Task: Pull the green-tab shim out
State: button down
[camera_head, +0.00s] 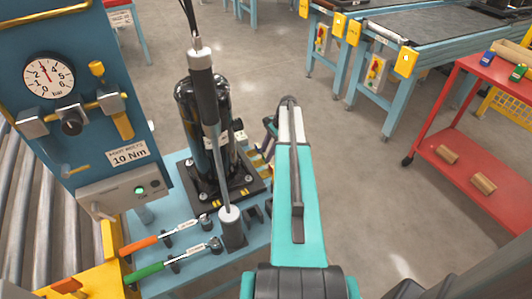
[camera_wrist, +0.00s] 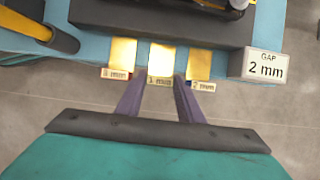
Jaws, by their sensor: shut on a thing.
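Three brass shims lie side by side at the edge of the black base plate (camera_wrist: 150,22) in the wrist view. The left shim (camera_wrist: 122,52) has a tag whose number I read as 3 mm, though it is small. The middle shim (camera_wrist: 161,58) is tagged 1 mm, the right shim (camera_wrist: 200,62) 2 mm. I see no green tab on any of them. My gripper (camera_wrist: 161,80) has its two fingers at either side of the middle shim's tag and is shut on that shim. In the head view my arm hides most of this spot.
A grey block (camera_wrist: 262,66) reading "GAP 2 mm" stands right of the shims. The black compressor (camera_head: 190,110) stands on the blue pallet with a tall tool before it. Orange-handled (camera_head: 138,245) and green-handled (camera_head: 145,271) wrenches lie in front.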

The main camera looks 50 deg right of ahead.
jog(key=c, duration=1.3)
grip_release()
jog(key=shift+s+d, duration=0.2)
jog(key=shift+d, duration=0.25)
jog(key=shift+o, duration=0.5)
jog(key=shift+w+a, duration=0.1)
jog(key=shift+a, duration=0.15)
jog(key=shift+r, duration=0.15)
jog(key=v, duration=1.3)
jog(key=shift+r, duration=0.25)
jog(key=shift+r, duration=0.1)
